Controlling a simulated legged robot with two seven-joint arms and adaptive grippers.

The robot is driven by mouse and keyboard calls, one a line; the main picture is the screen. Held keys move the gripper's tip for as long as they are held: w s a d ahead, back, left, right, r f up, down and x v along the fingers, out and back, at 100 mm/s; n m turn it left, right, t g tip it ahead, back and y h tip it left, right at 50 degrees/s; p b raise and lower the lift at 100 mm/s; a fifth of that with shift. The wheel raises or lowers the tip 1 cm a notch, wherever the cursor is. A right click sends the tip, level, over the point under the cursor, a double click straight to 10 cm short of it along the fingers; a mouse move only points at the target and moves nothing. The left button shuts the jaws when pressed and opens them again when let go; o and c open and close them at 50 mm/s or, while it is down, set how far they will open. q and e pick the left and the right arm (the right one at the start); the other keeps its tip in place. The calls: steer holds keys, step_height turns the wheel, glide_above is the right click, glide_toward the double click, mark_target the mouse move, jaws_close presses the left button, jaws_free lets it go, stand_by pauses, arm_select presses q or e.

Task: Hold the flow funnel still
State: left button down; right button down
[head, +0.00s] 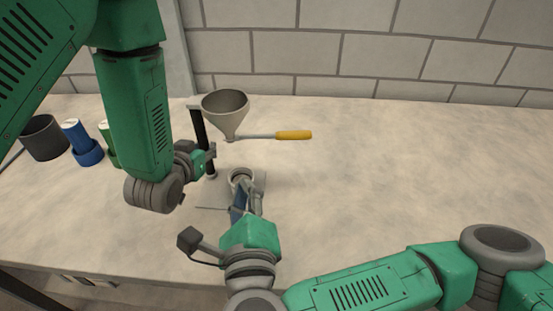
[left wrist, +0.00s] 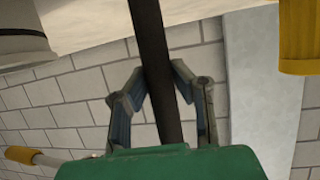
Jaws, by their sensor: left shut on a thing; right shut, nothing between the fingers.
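The grey flow funnel (head: 226,112) is held by a black post (head: 199,126) on the far middle-left of the table, its spout pointing down. My left gripper (head: 211,156) is shut on the black post below the funnel. The left wrist view shows the dark post (left wrist: 158,75) between its two fingers. My right gripper (head: 243,205) is shut with nothing between its fingers, close to a grey ring-shaped cup (head: 241,178) in front of the post. Whether it touches the cup I cannot tell. The post's lower part is partly hidden by my left gripper.
A yellow-handled tool (head: 293,135) lies right of the funnel. A dark grey cup (head: 44,138), a blue cylindrical piece (head: 82,143) and a partly hidden green piece (head: 108,145) stand at left. A block wall (head: 380,50) closes the back. The table's right side is clear.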

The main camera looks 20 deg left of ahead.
arm_select(q)
steer(key=c, duration=1.3)
jaws_free()
steer(key=shift+c, duration=0.2)
steer(key=shift+s, duration=0.1)
